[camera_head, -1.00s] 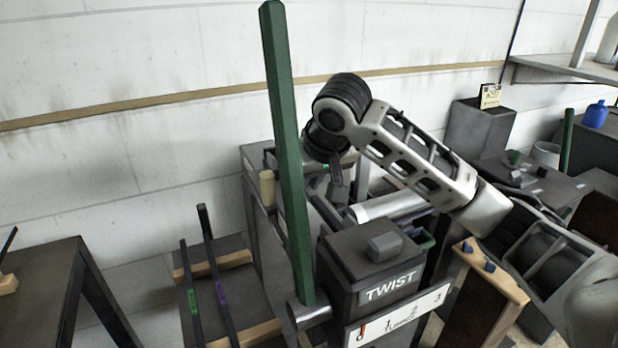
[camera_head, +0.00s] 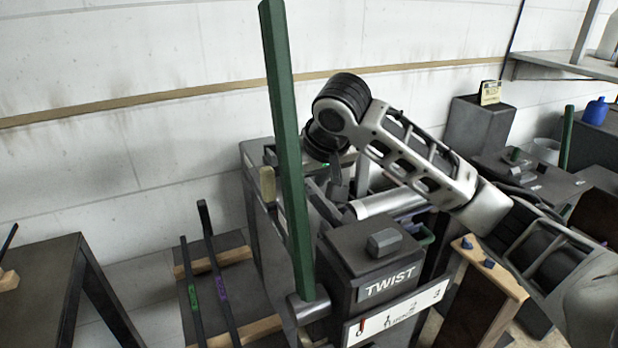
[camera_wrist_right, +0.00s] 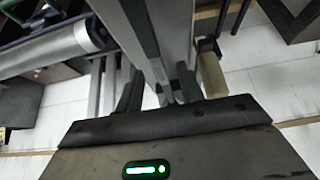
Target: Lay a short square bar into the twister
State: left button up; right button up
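The twister is a dark grey machine with a "TWIST" label (camera_head: 390,284) and a tall green lever (camera_head: 288,150) rising from a metal hub. Two dark square bars lie side by side on a low rack at the left: one with green tape (camera_head: 193,298) and one with purple tape (camera_head: 220,287). Which is shorter is hard to tell. My right gripper (camera_head: 338,186) points down behind the twister, beside the lever; its fingers are partly hidden. In the right wrist view the gripper (camera_wrist_right: 158,92) has its fingers apart, with machine parts beyond. My left gripper is out of view.
A pale roller (camera_head: 388,202) lies behind the twister, close to my right gripper. A tan cylinder (camera_head: 268,184) stands by the lever. A wooden-topped stand (camera_head: 490,268) is at the right. A dark table (camera_head: 45,275) is at the far left.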

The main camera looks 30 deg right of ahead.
jog(key=shift+f, duration=0.15)
jog(key=shift+s+r, duration=0.15)
jog(key=shift+r, duration=0.15)
pick_arm(q)
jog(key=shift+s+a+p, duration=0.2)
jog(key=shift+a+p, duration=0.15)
jog(key=shift+p, duration=0.6)
pick_arm(e)
jog(key=v, duration=1.5)
jog(key=shift+r, duration=0.2)
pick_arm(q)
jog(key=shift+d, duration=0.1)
pick_arm(e)
jog(key=shift+s, duration=0.1)
